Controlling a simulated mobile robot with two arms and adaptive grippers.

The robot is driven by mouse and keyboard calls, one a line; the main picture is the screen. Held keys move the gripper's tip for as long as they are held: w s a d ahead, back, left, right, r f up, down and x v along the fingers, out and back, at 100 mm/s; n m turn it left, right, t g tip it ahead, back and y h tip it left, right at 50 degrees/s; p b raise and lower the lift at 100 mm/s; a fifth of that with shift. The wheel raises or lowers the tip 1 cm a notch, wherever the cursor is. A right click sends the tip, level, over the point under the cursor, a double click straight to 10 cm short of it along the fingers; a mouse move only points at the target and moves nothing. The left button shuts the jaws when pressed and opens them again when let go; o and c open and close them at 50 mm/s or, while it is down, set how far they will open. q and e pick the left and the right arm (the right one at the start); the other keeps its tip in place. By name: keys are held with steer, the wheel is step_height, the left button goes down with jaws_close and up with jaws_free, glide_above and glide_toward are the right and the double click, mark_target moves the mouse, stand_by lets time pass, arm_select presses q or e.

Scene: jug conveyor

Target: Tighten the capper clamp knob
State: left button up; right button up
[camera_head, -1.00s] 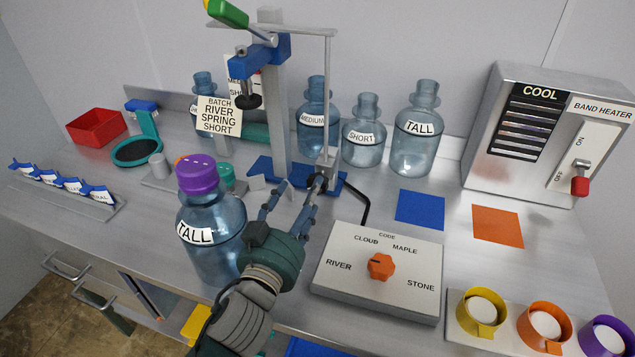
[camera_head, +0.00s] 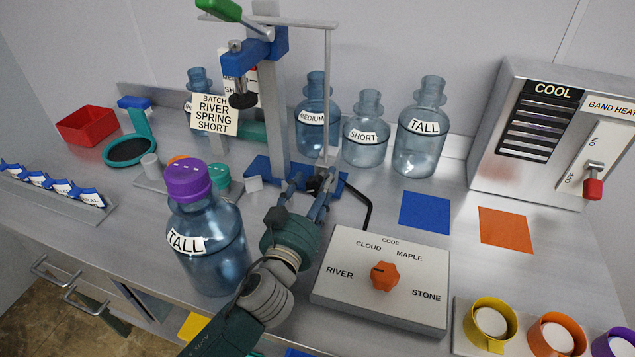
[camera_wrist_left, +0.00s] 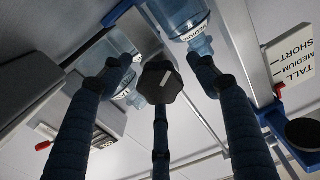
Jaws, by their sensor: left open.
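The capper (camera_head: 274,110) stands mid-bench on a blue base, with a green-handled lever on top. Its dark clamp knob (camera_head: 314,184) sits low beside the post, partly hidden by my fingers. In the left wrist view the knob (camera_wrist_left: 160,82) is a black lobed disc with a pale mark on its face. My left gripper (camera_head: 306,184) is at the knob, fingers spread. In the wrist view its fingertips (camera_wrist_left: 158,70) lie left and right of the knob with gaps, and a third finger is below it. Contact is not visible. My right gripper is out of view.
A tall purple-capped jug (camera_head: 208,240) stands close left of my left arm. The code panel (camera_head: 380,280) with an orange dial is close right. Several jugs stand behind the capper, including a tall one (camera_head: 420,135). The band heater (camera_head: 550,135) is at right.

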arm_select(q)
steer(key=shift+w+d, duration=0.1)
steer(key=shift+w, duration=0.15)
steer(key=c, duration=1.2)
steer(key=shift+o, duration=0.2)
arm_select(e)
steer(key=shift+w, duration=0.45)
